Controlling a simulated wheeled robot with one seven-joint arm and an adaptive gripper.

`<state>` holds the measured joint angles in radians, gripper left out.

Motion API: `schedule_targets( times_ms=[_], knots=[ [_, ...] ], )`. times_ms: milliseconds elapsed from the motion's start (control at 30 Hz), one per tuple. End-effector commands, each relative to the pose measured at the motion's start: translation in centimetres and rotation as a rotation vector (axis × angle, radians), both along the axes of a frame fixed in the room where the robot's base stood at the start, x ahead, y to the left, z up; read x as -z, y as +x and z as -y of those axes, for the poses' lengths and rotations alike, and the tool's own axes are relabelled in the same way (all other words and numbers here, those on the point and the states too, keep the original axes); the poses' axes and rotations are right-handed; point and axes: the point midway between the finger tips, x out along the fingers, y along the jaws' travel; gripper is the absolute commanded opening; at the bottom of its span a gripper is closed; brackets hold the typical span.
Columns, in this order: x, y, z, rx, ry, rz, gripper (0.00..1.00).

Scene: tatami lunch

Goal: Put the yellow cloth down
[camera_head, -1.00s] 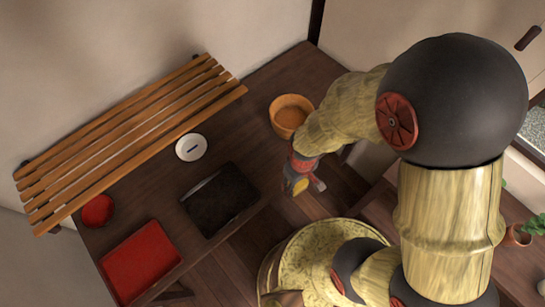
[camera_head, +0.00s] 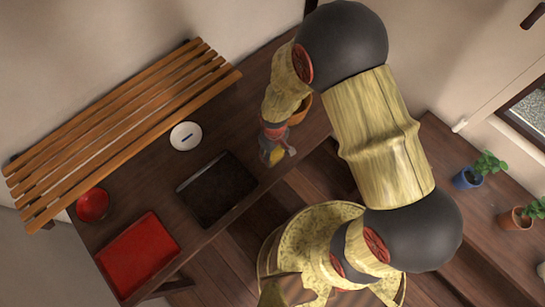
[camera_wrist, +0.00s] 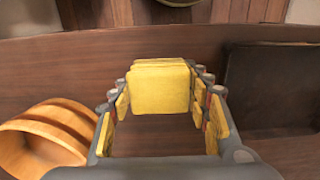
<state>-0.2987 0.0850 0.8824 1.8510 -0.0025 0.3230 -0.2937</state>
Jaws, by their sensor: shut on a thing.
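The yellow cloth (camera_wrist: 160,90) is a small folded square, seen between the fingers in the wrist view. My gripper (camera_wrist: 160,80) is shut on it. I cannot tell how far the cloth is above the tabletop. The finger pads are also yellow.
A black tray (camera_head: 212,194) is to the left of the gripper, and a wooden bowl (camera_head: 301,108) is partly hidden behind my arm. A white dish (camera_head: 186,136), red bowl (camera_head: 92,204) and red tray (camera_head: 138,254) lie further left. A slatted wooden rack (camera_head: 120,128) runs along the wall.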

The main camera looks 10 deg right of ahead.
Motion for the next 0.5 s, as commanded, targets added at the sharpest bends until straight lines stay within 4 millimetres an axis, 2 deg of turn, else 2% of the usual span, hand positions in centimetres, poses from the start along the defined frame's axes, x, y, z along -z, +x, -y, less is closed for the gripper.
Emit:
schedule_targets(
  times_ms=[167, 400, 500],
  knots=[
    [0.8, 0.6, -0.3, 0.000, 0.000, 0.000, 0.20],
    [3.9, 0.7, -0.3, 0.001, -0.001, -0.001, 0.20],
    [4.1, 0.8, -0.3, 0.001, 0.001, 0.001, 0.20]
  ],
)
